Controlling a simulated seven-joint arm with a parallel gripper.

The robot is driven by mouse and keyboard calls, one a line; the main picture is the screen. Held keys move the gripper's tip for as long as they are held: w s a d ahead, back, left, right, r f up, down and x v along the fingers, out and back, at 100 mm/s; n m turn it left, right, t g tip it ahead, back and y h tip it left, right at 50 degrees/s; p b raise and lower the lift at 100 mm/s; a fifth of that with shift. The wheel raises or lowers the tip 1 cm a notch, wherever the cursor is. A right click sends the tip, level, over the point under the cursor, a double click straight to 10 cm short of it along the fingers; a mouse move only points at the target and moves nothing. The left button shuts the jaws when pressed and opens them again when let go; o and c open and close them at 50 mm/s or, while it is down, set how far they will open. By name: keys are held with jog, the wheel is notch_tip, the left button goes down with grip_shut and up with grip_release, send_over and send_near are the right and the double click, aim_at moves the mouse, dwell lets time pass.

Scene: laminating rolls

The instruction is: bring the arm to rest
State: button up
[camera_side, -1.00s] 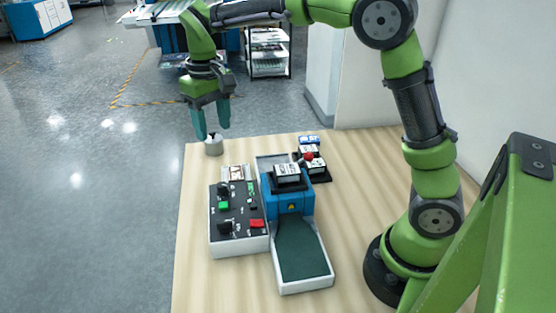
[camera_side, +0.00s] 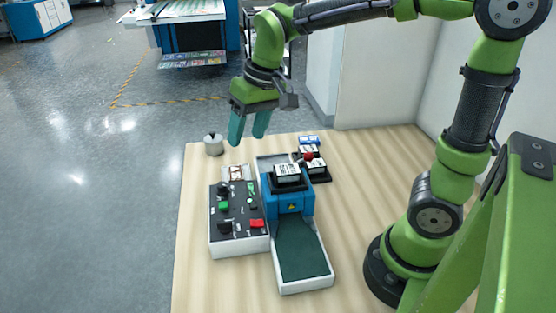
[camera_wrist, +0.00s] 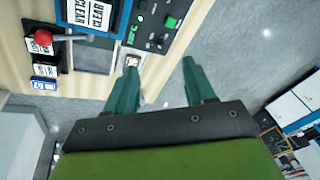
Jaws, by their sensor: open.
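My gripper (camera_side: 249,127) is open and empty in the side view. It hangs in the air above the back part of the table, with teal fingers pointing down. The wrist view shows the two fingers (camera_wrist: 160,85) spread apart with nothing between them. Below and in front of it stands the blue and white laminating machine (camera_side: 289,201), with a dark green outfeed bed. A control box (camera_side: 238,240) with green and red buttons sits at its left.
A small grey metal pot (camera_side: 213,146) stands at the table's back left corner. A red-knobbed lever (camera_side: 308,156) and small labelled boxes (camera_side: 309,140) sit behind the machine. The wooden table (camera_side: 375,165) is bare on the right. A white wall (camera_side: 390,75) rises behind it.

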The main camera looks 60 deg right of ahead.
jog(key=s+d+r+m+t, duration=0.1)
jog(key=s+t, duration=0.3)
jog(key=s, duration=0.8)
jog(key=shift+d+m, duration=0.3)
jog(key=shift+d, duration=0.15)
